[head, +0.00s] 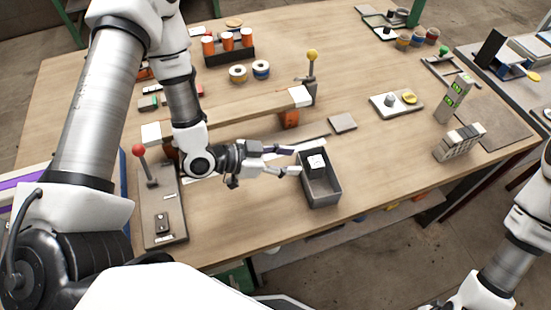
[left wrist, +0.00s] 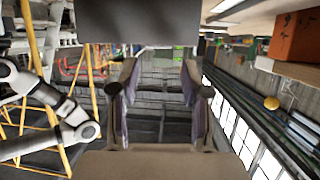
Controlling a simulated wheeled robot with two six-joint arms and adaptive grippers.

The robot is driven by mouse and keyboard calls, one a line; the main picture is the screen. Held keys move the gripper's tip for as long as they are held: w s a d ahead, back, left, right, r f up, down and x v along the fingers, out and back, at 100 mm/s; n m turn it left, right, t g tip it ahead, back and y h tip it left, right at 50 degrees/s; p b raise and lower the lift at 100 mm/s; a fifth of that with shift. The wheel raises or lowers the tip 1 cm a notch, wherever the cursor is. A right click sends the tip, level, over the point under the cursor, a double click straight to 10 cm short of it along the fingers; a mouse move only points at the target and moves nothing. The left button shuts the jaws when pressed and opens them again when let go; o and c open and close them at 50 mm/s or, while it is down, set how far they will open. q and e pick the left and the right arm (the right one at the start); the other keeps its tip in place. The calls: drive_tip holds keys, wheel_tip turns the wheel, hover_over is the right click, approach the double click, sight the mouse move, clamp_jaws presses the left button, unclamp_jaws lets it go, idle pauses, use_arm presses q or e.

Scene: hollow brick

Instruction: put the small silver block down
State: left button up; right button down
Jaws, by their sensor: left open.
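A small pale silver block (head: 316,161) with a dark mark on its top sits at the far end of an open grey bin (head: 323,192) near the table's front edge. My left gripper (head: 294,160) is open, with its fingers pointing right toward the bin's left wall. The block lies just beyond the fingertips, and I see nothing held between them. In the left wrist view the two fingers (left wrist: 162,95) stand apart with only background between them. The block cannot be made out there. My right gripper is out of view.
A long wooden beam (head: 237,117) lies behind the gripper. A red-knobbed lever panel (head: 165,225) stands left, and a flat grey block (head: 342,122) lies behind the bin. A grey slotted block (head: 460,142) stands right. The table (head: 385,165) right of the bin is clear.

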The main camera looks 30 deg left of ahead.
use_arm(q)
drive_tip(key=v, duration=0.4)
drive_tip(key=shift+d, duration=0.1)
